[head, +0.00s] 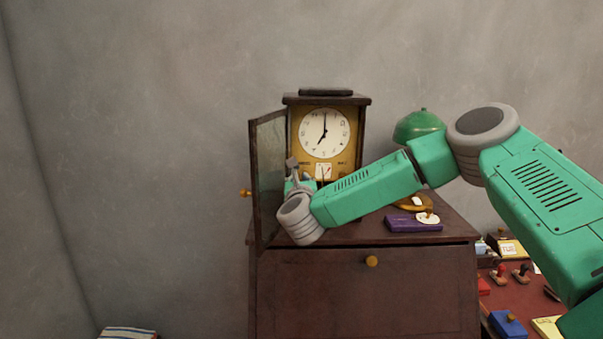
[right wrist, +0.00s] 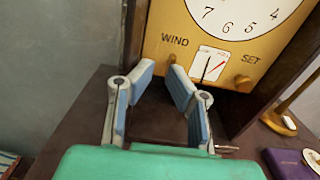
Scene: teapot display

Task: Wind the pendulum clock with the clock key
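The pendulum clock (head: 339,107) stands upright on the cabinet, its glass door (head: 268,190) swung open to the left. In the right wrist view, the clock's gold face panel (right wrist: 182,20) reads WIND at left and SET at right. A small knob sits under each word; the WIND knob (right wrist: 172,59) is close beyond my right fingertips. My right gripper (right wrist: 162,82) is open, its fingers apart with nothing visible between them. It also shows in front of the clock's lower left (head: 293,168). I cannot make out the clock key. My left gripper is not in view.
The cabinet (head: 360,292) has a sloped front with a round knob. A green lamp (head: 418,125) and a purple box (head: 405,224) stand right of the clock, near my right forearm. A lower red surface with stamps (head: 500,272) lies at right. Bare wall is at left.

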